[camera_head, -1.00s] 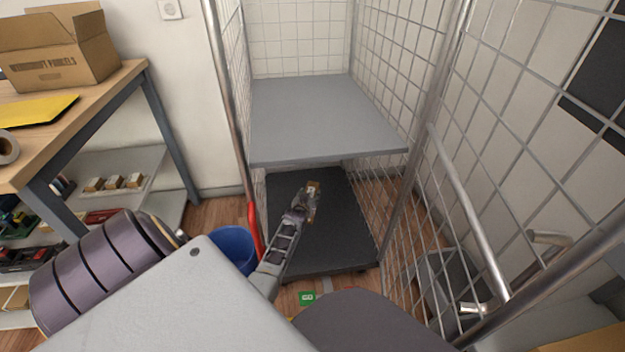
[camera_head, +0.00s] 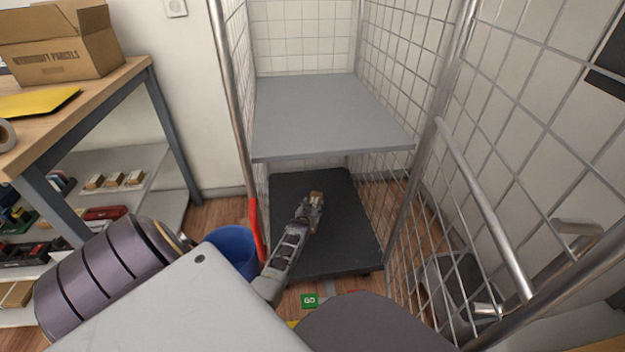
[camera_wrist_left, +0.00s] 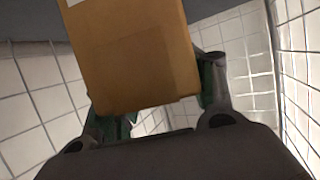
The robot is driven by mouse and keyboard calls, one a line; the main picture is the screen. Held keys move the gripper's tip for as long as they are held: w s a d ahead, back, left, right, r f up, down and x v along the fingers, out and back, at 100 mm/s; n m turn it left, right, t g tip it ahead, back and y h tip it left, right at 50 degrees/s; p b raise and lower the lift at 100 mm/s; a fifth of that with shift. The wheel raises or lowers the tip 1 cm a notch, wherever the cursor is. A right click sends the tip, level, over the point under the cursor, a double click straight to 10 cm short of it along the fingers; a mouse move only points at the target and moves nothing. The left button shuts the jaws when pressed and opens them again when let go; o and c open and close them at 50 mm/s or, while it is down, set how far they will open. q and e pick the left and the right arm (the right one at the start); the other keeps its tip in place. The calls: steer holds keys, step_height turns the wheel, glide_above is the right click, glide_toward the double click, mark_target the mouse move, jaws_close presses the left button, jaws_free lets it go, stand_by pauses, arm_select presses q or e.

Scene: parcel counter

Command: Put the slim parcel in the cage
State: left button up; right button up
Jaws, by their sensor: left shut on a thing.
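The slim parcel (camera_wrist_left: 135,55) is a brown cardboard box with a white label at its upper edge, held between the fingers of my left gripper (camera_wrist_left: 160,100) in the left wrist view. In the head view only a small tan end of the parcel (camera_head: 317,195) shows at the tip of my left gripper (camera_head: 312,205). The gripper is inside the wire cage (camera_head: 405,190), under its grey middle shelf (camera_head: 325,115) and over the dark bottom deck (camera_head: 345,240). I cannot tell whether the parcel touches the deck. My right gripper is not in view.
A blue bin (camera_head: 232,245) stands at the cage's front left, beside a red upright part (camera_head: 255,228). A wooden table (camera_head: 110,88) with an open carton (camera_head: 60,45) is at left. The cage's mesh wall bounds the right. Free deck surrounds the gripper.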

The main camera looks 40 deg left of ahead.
arm_select(q)
steer(key=shift+f+b, duration=0.9)
steer(key=shift+f, duration=0.4)
steer(key=shift+f+b, duration=0.3)
steer(key=shift+f, duration=0.2)
steer(key=shift+f, duration=0.1)
steer(key=o, duration=1.8)
